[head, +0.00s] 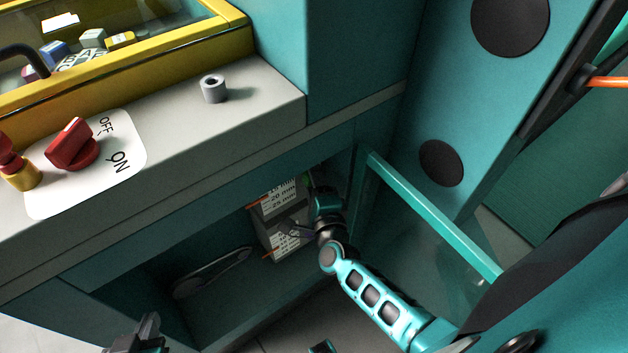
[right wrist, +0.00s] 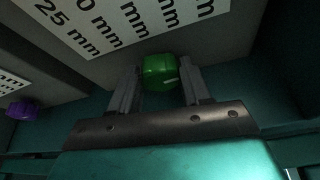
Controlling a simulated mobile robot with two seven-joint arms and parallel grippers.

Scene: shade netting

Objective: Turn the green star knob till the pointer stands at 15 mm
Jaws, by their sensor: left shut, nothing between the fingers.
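The green star knob (right wrist: 161,72) sits on a grey housing inside the open cabinet. In the right wrist view it lies between the two fingers of my right gripper (right wrist: 160,85), one on each side; I cannot tell whether both touch it. A white scale plate (right wrist: 120,22) above it shows 25 mm and other marks, cut off at the frame edge. In the head view an orange pointer (head: 257,202) stands by the upper scale, near the 20 and 25 mm lines; its exact reading is too small to tell. My left gripper (head: 140,338) is shut and empty at the bottom edge.
A second scale (head: 286,243) is below the first, and a purple knob (right wrist: 22,110) is near it. The cabinet frame and a teal door edge (head: 430,212) flank my right arm. A red ON/OFF switch (head: 72,145) and a grey peg (head: 213,88) are on the ledge above.

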